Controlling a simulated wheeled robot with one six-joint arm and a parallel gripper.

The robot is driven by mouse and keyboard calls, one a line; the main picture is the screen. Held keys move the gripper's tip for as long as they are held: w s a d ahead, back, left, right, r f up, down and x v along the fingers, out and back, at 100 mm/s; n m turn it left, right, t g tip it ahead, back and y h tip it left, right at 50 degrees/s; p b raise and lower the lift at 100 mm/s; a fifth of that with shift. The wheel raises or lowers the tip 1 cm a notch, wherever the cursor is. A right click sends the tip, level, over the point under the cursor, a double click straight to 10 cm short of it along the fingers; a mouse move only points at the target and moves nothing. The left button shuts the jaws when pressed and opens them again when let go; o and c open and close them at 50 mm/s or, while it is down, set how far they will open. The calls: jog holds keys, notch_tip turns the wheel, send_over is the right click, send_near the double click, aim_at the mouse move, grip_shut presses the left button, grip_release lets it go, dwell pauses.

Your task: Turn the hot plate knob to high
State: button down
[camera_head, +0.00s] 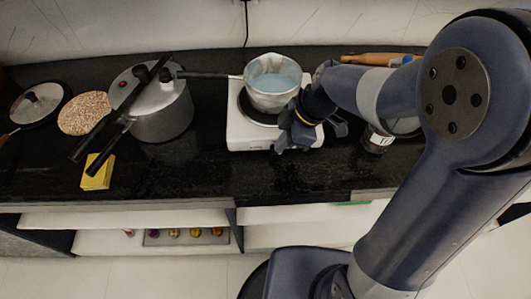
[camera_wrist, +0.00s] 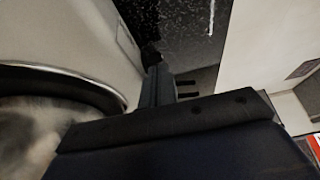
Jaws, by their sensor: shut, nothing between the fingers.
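The white hot plate (camera_head: 240,138) stands on the black counter, with a dark round burner and a metal pot (camera_head: 262,97) of bluish water on it. My gripper (camera_head: 281,148) is shut and empty at the front right of the hot plate, and it covers part of that front. In the wrist view, my gripper (camera_wrist: 160,84) reaches beside the white casing of the hot plate (camera_wrist: 95,35). The burner's black rim shows at the left there. I cannot make out the knob clearly in either view. I cannot tell whether the fingers touch anything.
The pot's long handle (camera_head: 209,75) points left toward a pressure cooker (camera_head: 165,112). A yellow sponge (camera_head: 97,172), a cork mat (camera_head: 84,113) and a lidded pan (camera_head: 36,104) lie farther left. A dark bottle (camera_head: 376,141) stands right of my gripper. The counter front is clear.

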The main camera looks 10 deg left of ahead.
jog(key=y+b, duration=0.1)
jog(key=b, duration=0.1)
jog(key=d+f+y+b, duration=0.1)
jog(key=b, duration=0.1)
jog(key=shift+w+g+y+b, duration=0.15)
jog(key=shift+g+y+b, duration=0.15)
jog(key=shift+d+b, duration=0.15)
jog(key=shift+b, duration=0.45)
jog(key=shift+d+b, duration=0.1)
jog(key=shift+b, duration=0.4)
jog(key=shift+r, duration=0.2)
